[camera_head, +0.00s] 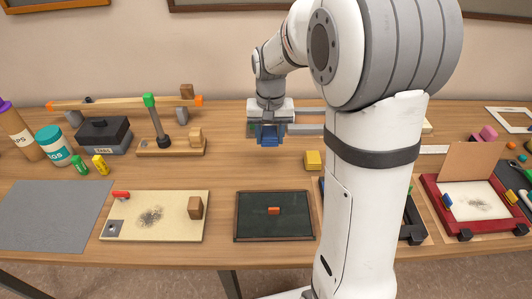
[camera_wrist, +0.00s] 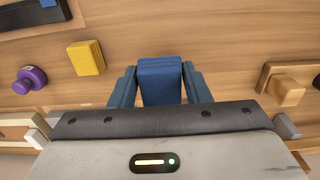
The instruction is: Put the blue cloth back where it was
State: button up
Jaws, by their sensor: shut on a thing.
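The folded blue cloth (camera_head: 269,139) is held in my gripper (camera_head: 270,132), above the back middle of the table. In the wrist view the blue cloth (camera_wrist: 160,80) sits between the two dark blue fingers of my gripper (camera_wrist: 160,88), which are shut on its sides. Bare wood shows beyond it. A yellow folded cloth (camera_head: 312,160) lies on the table to the right of my gripper; it also shows in the wrist view (camera_wrist: 86,57). The gap between the blue cloth and the table is hard to judge.
A small framed chalkboard (camera_head: 260,228) with an orange block lies in front. A cream board (camera_head: 140,226) with a dark smudge lies left of it. A wooden stand with a green-topped post (camera_head: 165,146) is left of my gripper. My arm hides part of a dark tray (camera_head: 412,225).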

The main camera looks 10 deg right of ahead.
send_over(270, 168)
notch_tip(270, 168, down, 6)
jog(key=shift+w, duration=0.1)
jog(key=shift+f+p, duration=0.4)
jog(key=shift+f, duration=1.55)
jog(key=shift+f, duration=0.15)
jog(key=o, duration=1)
jog(key=shift+c, duration=0.2)
